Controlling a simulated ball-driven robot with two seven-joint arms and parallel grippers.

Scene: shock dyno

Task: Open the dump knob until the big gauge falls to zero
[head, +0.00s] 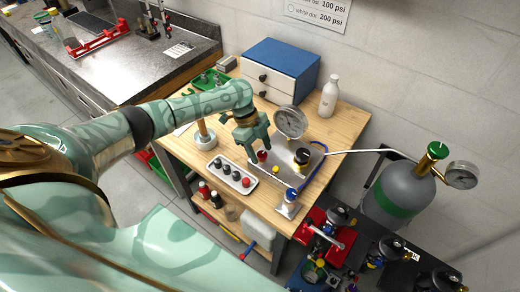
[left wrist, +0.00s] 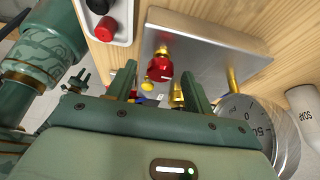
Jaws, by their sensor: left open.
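The red knob (head: 262,156) stands on a fitting of the grey metal plate (head: 281,168) on the wooden bench. In the left wrist view the red knob (left wrist: 160,68) has a white mark and a brass stem. My left gripper (head: 254,146) is open over the plate. In the left wrist view its two fingers (left wrist: 158,76) appear on either side of the red knob; I cannot tell whether they touch it. The big gauge (head: 290,122) stands beside the knob and also shows in the left wrist view (left wrist: 247,130), partly cut off. Its needle is not readable.
A white tray with several knobs (head: 232,176) lies left of the plate. A black knob (head: 302,157), a yellow knob (head: 275,170) and a blue-topped fitting (head: 291,195) are close by. A white bottle (head: 329,96) and a drawer box (head: 279,70) stand behind; a gas cylinder (head: 398,193) is right.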

